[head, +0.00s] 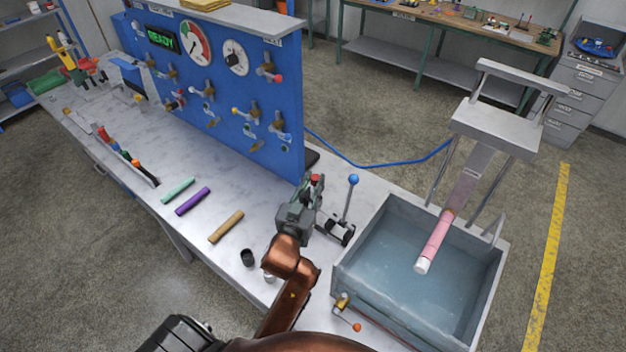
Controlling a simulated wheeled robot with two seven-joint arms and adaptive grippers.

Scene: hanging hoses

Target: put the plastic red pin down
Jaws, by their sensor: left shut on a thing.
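My left gripper (311,188) is above the workbench, near the right end of the blue panel. It is shut on a small red thing, the plastic red pin (316,178), of which only a little shows between the fingers. The fingers hide the rest, and I cannot tell whether the pin touches the bench. My right gripper is not in view.
A blue-knobbed lever (353,181) on a metal block stands just right of my left gripper. A water tank (398,201) with a pink tube (436,237) over it stands further right. Green, purple and tan rods (226,226) and a black cup (247,257) lie left.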

